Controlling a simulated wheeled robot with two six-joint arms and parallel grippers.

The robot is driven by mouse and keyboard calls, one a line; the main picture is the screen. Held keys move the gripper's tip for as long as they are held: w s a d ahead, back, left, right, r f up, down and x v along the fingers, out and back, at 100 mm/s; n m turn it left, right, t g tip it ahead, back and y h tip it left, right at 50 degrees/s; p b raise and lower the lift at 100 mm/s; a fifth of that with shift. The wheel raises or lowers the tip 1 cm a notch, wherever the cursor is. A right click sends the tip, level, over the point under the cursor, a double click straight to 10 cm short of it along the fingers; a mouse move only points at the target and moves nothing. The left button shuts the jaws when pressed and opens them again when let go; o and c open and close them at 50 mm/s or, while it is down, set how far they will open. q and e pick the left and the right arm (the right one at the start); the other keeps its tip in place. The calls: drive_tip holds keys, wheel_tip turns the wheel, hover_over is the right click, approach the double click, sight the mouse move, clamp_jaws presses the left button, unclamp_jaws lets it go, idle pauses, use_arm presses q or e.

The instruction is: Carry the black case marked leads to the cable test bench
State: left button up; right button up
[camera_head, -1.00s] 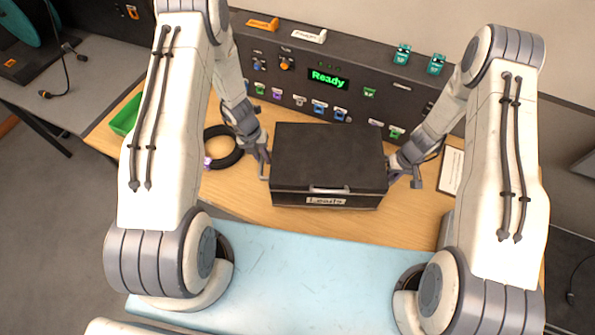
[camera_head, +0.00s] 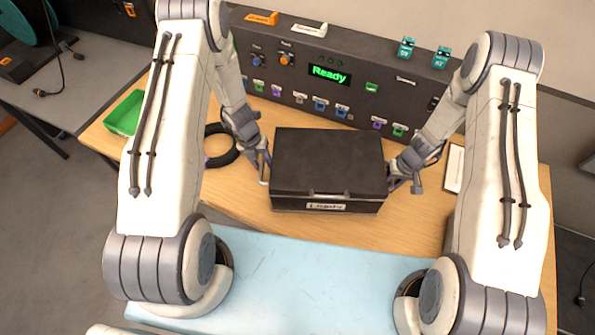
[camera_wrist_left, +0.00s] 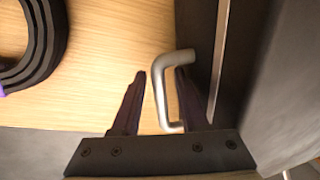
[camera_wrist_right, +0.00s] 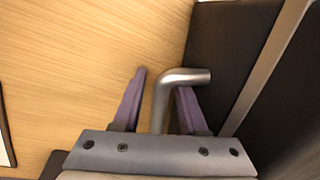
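The black case (camera_head: 328,163) has a "Leads" label on its front and sits between my two grippers over the wooden top of the bench (camera_head: 235,205) with the "Ready" panel. I cannot tell if it touches the top. My left gripper (camera_head: 264,165) is at its left side; in the left wrist view, its open fingers straddle the metal side handle (camera_wrist_left: 162,95), with a gap on one side. My right gripper (camera_head: 397,178) is at the right side; in the right wrist view, its open fingers straddle the other handle (camera_wrist_right: 160,100).
A dark panel (camera_head: 385,112) with a green "Ready" display and several coloured sockets stands behind the case. A black cable coil (camera_head: 222,160) lies left of it, a green bin (camera_head: 125,113) farther left. A framed sheet (camera_head: 455,168) lies at right. A light-blue surface (camera_head: 300,275) is in front.

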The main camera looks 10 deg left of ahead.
use_arm(q)
drive_tip(key=shift+r, duration=0.1)
use_arm(e)
drive_tip(key=shift+r, duration=0.25)
use_arm(q)
wheel_tip(320, 180, up, 8)
drive_tip(key=a, duration=0.1)
drive_tip(key=shift+a, duration=0.15)
use_arm(e)
wheel_tip(320, 180, up, 12)
drive_tip(key=d, duration=0.2)
drive_tip(key=shift+w+f, duration=0.15)
drive_tip(key=shift+f, duration=0.1)
use_arm(q)
drive_tip(key=shift+s, duration=0.1)
use_arm(e)
drive_tip(key=shift+d, duration=0.1)
